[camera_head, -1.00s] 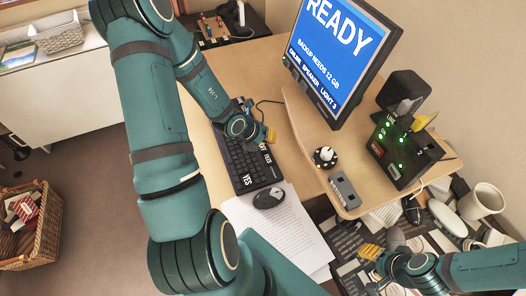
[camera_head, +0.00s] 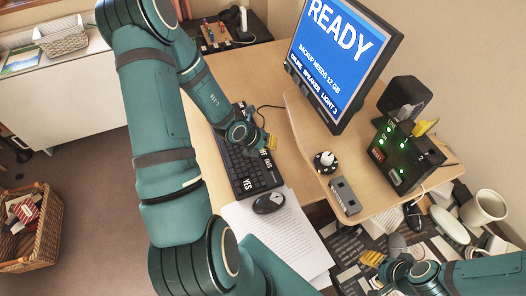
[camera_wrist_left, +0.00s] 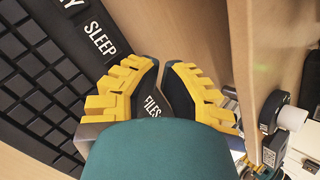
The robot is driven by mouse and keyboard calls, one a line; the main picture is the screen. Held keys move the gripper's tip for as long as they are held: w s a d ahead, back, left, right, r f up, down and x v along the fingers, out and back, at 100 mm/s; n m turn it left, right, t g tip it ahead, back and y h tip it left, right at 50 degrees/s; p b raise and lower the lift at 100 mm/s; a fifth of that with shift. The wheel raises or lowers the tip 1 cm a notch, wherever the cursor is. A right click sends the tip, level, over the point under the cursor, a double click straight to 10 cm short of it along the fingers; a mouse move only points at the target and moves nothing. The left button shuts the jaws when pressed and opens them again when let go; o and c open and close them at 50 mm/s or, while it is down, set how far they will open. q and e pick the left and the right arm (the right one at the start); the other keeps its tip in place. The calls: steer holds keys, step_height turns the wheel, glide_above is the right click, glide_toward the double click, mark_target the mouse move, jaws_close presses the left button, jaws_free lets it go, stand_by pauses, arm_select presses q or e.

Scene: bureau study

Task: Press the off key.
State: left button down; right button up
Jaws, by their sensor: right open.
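The black keyboard (camera_head: 238,165) lies on the desk, with large white words on some keys. In the left wrist view, keys reading SLEEP (camera_wrist_left: 100,38) and FILES (camera_wrist_left: 152,105) show. A key reading YES (camera_head: 250,184) shows in the head view. I cannot make out an off key. My left gripper (camera_head: 271,142) is over the keyboard's right edge; its yellow-padded fingers (camera_wrist_left: 163,75) are close together above the FILES key. I cannot tell whether they touch it. My right gripper (camera_head: 372,260) is open and empty, low at the right.
The monitor (camera_head: 340,55) reads READY. A dark box with green lights (camera_head: 400,150), a speaker (camera_head: 404,95), a knob (camera_head: 325,160) and a grey switch block (camera_head: 345,194) stand right of the keyboard. A mouse (camera_head: 268,203) and papers (camera_head: 285,235) lie in front.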

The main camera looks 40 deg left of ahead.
mark_target(267, 153)
arm_select(q)
steer(key=shift+f, duration=0.1)
arm_select(e)
steer(key=shift+f, duration=0.1)
stand_by(0.4)
arm_select(q)
steer(key=shift+f+b, duration=0.35)
steer(key=shift+b, duration=0.05)
arm_select(e)
steer(key=shift+f, duration=0.3)
arm_select(q)
steer(key=shift+f+b, duration=0.45)
arm_select(e)
steer(key=shift+f, duration=0.4)
arm_select(q)
steer(key=shift+r, duration=0.1)
arm_select(e)
steer(key=shift+r, duration=0.1)
arm_select(q)
steer(key=shift+r+p, duration=0.8)
arm_select(e)
steer(key=shift+r, duration=0.65)
step_height(267, 153, up, 4)
steer(key=p, duration=0.4)
steer(key=shift+r, duration=0.2)
arm_select(q)
step_height(267, 153, up, 5)
steer(key=shift+r, duration=0.1)
arm_select(e)
steer(key=shift+f, duration=0.1)
